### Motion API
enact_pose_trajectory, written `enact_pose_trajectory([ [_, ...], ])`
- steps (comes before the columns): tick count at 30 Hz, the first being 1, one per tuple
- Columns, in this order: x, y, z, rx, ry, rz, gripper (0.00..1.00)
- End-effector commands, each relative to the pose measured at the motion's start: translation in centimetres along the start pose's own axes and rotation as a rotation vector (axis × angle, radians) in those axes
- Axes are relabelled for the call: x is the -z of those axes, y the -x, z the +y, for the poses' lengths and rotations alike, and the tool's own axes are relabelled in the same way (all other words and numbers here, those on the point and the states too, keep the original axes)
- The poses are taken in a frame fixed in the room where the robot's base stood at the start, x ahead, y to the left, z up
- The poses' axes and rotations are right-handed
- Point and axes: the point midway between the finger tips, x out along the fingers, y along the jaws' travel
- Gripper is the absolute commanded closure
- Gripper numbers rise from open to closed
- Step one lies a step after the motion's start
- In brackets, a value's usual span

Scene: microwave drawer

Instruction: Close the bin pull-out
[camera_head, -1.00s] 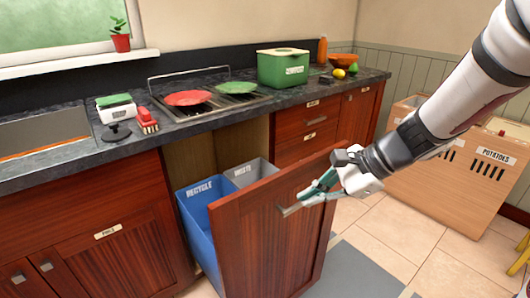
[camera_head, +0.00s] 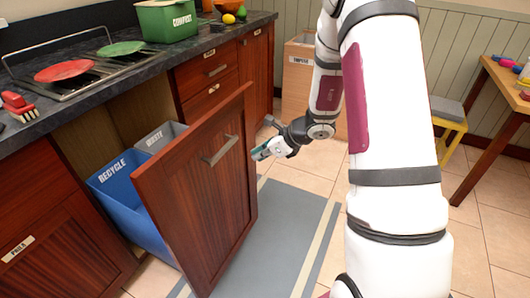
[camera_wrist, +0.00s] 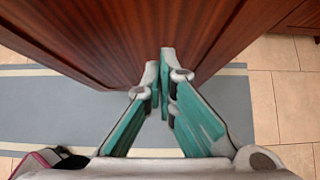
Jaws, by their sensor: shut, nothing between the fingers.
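The bin pull-out stands open from the cabinet, with its dark wooden front (camera_head: 190,205) toward me and a metal handle (camera_head: 220,150) on it. Behind the front are a blue recycle bin (camera_head: 118,190) and a grey waste bin (camera_head: 160,137). My gripper (camera_head: 256,154) is shut and empty, to the right of the handle by the front's right edge. In the wrist view, the fingertips (camera_wrist: 166,62) point at the wooden front (camera_wrist: 110,35). I cannot tell whether they touch it.
My arm covers the right-middle of the head view. A grey mat (camera_head: 285,225) lies on the tiled floor beside the pull-out. A wooden table (camera_head: 500,90) and a yellow stool (camera_head: 450,115) stand at the right. A potatoes crate (camera_head: 298,75) stands against the back wall.

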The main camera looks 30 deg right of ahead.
Motion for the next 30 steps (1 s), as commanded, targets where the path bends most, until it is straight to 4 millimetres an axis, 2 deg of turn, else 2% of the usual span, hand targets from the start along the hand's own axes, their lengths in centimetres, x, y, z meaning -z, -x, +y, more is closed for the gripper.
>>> enact_pose_trajectory([
  [1, 0.1, -1.3, 0.0, -0.003, 0.001, 0.0, 1.0],
  [6, 0.1, -4.5, 0.0, -0.002, 0.001, 0.001, 1.0],
  [12, -2.0, -6.3, 0.0, -0.001, 0.004, -0.001, 1.0],
  [18, -2.9, -7.0, 0.0, 0.0, 0.002, -0.001, 1.0],
  [30, -3.0, -7.1, 0.0, 0.0, 0.002, -0.001, 1.0],
])
